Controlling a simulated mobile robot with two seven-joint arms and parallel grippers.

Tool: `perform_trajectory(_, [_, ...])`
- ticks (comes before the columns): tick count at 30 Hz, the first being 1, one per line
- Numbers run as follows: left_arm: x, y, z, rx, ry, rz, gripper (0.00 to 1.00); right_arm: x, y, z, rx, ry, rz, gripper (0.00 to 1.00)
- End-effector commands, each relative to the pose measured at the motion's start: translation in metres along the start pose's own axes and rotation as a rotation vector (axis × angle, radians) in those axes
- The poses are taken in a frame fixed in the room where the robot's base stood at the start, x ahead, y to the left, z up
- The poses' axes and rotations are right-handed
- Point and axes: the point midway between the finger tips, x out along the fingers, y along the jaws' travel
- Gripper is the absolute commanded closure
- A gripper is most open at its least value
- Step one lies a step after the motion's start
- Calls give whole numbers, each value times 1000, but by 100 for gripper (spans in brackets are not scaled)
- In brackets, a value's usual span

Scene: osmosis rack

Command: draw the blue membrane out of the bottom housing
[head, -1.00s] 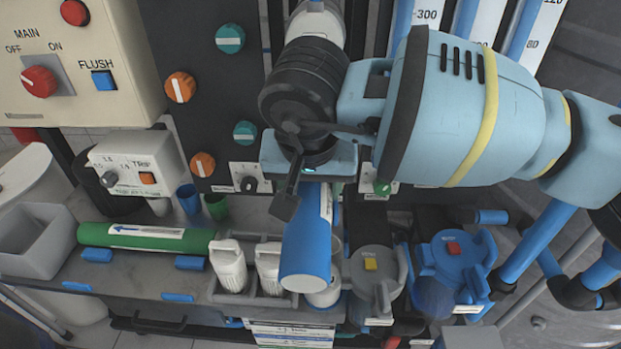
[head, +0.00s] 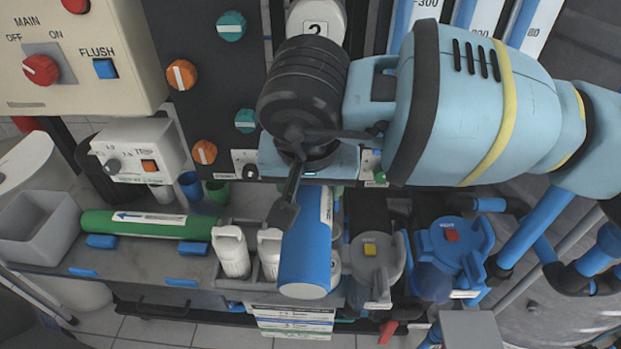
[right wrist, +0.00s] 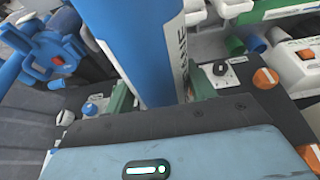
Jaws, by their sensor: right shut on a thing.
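The blue membrane (head: 305,255) is a blue cylinder with a white label band along one side. It hangs below my right gripper (head: 302,195), its lower end in front of the white bottles. The membrane also rises out of the gripper in the right wrist view (right wrist: 142,45), the gripper body across the bottom. I cannot make out the bottom housing or whether the membrane's hidden end is inside anything. My left gripper is not in view.
A green labelled tube (head: 145,224) lies on the grey bench to the left. White bottles (head: 231,252) stand in a tray beside the membrane. A control box (head: 75,60) is upper left.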

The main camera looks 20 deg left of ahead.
Motion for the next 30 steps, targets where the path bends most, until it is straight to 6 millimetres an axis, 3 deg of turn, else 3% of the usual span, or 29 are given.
perform_trajectory(30, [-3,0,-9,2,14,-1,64,-11,0,27,0,3,-1,78])
